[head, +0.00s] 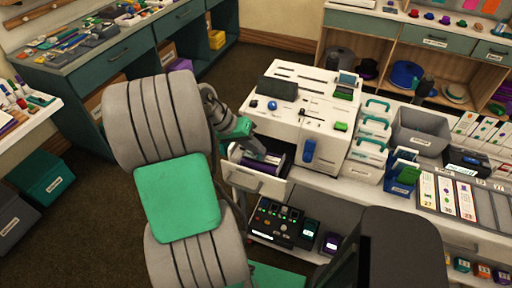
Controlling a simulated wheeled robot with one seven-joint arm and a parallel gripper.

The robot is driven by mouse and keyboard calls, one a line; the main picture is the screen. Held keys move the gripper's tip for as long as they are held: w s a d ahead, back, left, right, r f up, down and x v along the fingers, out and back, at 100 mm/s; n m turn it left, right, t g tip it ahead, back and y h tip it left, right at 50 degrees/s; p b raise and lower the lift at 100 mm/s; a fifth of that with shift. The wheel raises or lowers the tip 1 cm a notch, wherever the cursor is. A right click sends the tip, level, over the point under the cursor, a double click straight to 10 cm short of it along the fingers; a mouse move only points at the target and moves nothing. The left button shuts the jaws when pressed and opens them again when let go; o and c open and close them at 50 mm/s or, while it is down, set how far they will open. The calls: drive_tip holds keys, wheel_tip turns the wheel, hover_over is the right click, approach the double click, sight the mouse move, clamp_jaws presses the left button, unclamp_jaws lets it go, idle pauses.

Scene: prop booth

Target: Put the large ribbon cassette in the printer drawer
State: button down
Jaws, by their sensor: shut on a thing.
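The white printer (310,125) stands on the bench with its front drawer (258,183) pulled open toward the left. My gripper (259,151) is over the open drawer, at the printer's front side. It is shut on a dark cassette (272,158), which seems to be the large ribbon cassette. The cassette is at the drawer's opening, with some purple showing beside or below it. I cannot tell whether it touches the drawer floor. The fingertips are small and partly hidden.
Below the drawer, a shelf holds a black unit with lit buttons (279,222) and small dark devices with lit screens (310,232). White cases with teal handles (367,148) and a grey bin (420,130) stand right of the printer. Open floor lies to the left.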

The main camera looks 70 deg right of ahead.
drive_tip(key=shift+s+a+f+b, duration=0.1)
drive_tip(key=shift+f+b, duration=0.5)
drive_tip(key=shift+b, duration=0.35)
drive_tip(key=shift+s+a+f+b, duration=0.1)
drive_tip(key=shift+f+b, duration=0.5)
drive_tip(key=shift+b, duration=0.3)
drive_tip(key=shift+t, duration=0.3)
drive_tip(key=c, duration=1.4)
unclamp_jaws()
drive_tip(key=v, duration=0.8)
drive_tip(key=shift+a+f, duration=0.1)
